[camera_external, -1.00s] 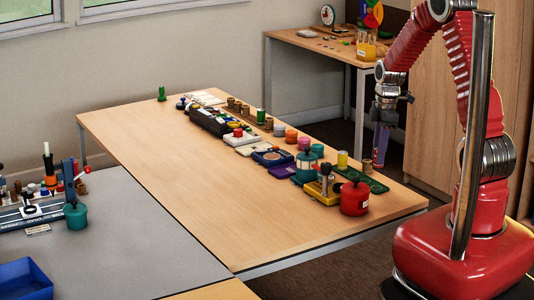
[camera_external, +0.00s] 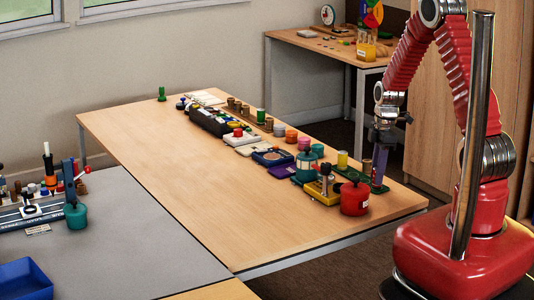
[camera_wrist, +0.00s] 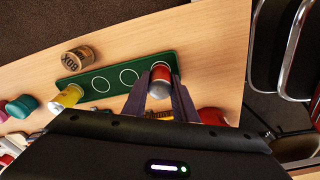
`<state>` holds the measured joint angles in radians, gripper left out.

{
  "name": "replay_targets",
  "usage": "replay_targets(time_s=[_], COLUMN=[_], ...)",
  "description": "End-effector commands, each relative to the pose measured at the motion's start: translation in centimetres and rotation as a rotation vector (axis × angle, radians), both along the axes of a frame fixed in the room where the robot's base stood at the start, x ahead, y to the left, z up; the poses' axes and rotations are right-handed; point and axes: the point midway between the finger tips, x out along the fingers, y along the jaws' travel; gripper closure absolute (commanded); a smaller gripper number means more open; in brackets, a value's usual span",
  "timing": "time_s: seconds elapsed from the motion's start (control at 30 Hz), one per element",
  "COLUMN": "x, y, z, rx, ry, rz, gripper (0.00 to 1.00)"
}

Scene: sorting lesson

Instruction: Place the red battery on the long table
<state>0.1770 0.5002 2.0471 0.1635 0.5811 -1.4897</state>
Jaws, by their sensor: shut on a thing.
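My gripper (camera_external: 378,181) is lowered at the near right edge of the long wooden table (camera_external: 190,185). In the wrist view my gripper (camera_wrist: 160,88) has its fingers on either side of the red battery (camera_wrist: 161,75), which has a silvery end. The battery is over the end of a green tray (camera_wrist: 108,77) with ringed places, two of them visibly empty. Whether it touches the tray, I cannot tell. In the external view the green tray (camera_external: 350,174) lies along the table's edge, and the fingers mostly hide the battery.
A yellow cylinder (camera_external: 342,160) stands at the tray's other end, with a brown cylinder (camera_external: 367,167) behind the tray. A red canister (camera_external: 354,198) and a yellow device (camera_external: 322,190) stand close in front. The table's left half is largely bare.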

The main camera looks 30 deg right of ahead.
Motion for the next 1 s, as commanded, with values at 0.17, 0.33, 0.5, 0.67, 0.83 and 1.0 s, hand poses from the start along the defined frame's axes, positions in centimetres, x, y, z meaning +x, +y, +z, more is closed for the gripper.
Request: replay_targets(time_s=[0.17, 0.33, 0.5, 0.67, 0.83, 1.0], x=[0.01, 0.01, 0.01, 0.02, 0.04, 0.04], y=[0.00, 0.00, 0.00, 0.00, -0.01, -0.01], z=[-0.10, -0.09, -0.19, -0.41, -0.64, -0.76], rx=[0.000, 0.000, 0.000, 0.000, 0.000, -0.001], ry=[-0.001, -0.001, -0.001, -0.001, -0.001, -0.002], rz=[0.000, 0.000, 0.000, 0.000, 0.000, -0.001], gripper=[1.00, 1.00, 1.00, 1.00, 1.00, 0.71])
